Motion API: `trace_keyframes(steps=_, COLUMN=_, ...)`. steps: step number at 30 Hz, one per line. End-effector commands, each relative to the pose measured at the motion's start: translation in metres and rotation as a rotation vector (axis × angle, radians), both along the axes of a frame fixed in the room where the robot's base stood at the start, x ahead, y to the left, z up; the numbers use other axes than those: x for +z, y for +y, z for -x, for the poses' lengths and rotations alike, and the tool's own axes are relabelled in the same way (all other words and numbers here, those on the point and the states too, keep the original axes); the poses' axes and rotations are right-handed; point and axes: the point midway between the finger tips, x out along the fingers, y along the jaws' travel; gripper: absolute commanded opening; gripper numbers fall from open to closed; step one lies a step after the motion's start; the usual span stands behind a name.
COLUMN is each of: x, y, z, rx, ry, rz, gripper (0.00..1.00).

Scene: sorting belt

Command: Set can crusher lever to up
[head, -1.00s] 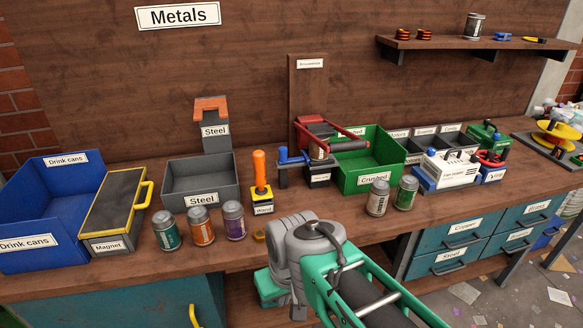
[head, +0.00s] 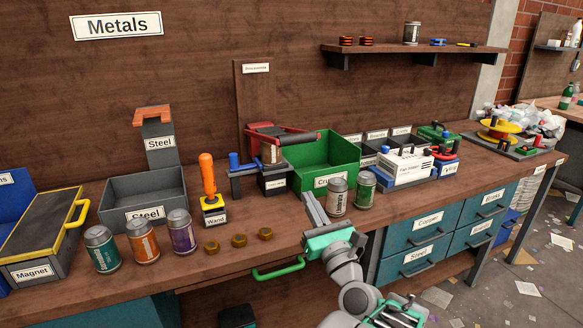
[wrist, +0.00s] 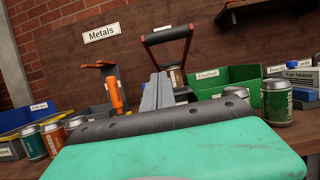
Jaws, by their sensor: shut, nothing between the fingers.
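The can crusher (head: 273,176) stands near the back of the bench, left of the green bin, with a can (head: 270,153) inside it. Its red lever (head: 262,129) has a dark grip (head: 302,138) and reaches out to the right over the bin's edge, roughly level. In the wrist view the lever (wrist: 187,52) appears as a red frame beyond the fingers, with its dark grip (wrist: 167,35) across the top. My gripper (head: 308,198) is shut and empty, in front of the green bin, apart from the lever. In the wrist view its fingers (wrist: 157,92) are together.
Two cans (head: 337,197) (head: 365,190) stand right beside my gripper. The green bin (head: 334,181) is behind them. A wand (head: 208,180) with an orange handle stands left of the crusher. Bronze nuts (head: 238,240) lie at the bench front.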

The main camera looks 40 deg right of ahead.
Motion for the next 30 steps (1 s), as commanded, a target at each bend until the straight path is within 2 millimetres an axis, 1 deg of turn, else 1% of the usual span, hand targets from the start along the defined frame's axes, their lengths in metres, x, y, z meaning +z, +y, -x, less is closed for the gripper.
trace_keyframes(steps=1, x=0.005, y=-0.001, z=-0.003, rx=0.002, ry=-0.003, rz=-0.005, gripper=0.00)
trace_keyframes(steps=5, x=0.011, y=-0.003, z=-0.015, rx=0.005, ry=0.002, rz=-0.005, gripper=0.00)
trace_keyframes(steps=14, x=0.025, y=-0.014, z=-0.052, rx=0.005, ry=0.004, rz=-0.003, gripper=0.00)
trace_keyframes(steps=17, x=0.030, y=-0.017, z=-0.065, rx=0.005, ry=0.005, rz=-0.002, gripper=0.00)
trace_keyframes(steps=21, x=0.038, y=-0.024, z=-0.092, rx=0.007, ry=0.005, rz=0.002, gripper=0.00)
trace_keyframes(steps=25, x=0.059, y=-0.027, z=-0.100, rx=0.003, ry=0.003, rz=0.007, gripper=0.00)
trace_keyframes(steps=30, x=0.069, y=-0.029, z=-0.106, rx=0.001, ry=0.005, rz=0.003, gripper=0.00)
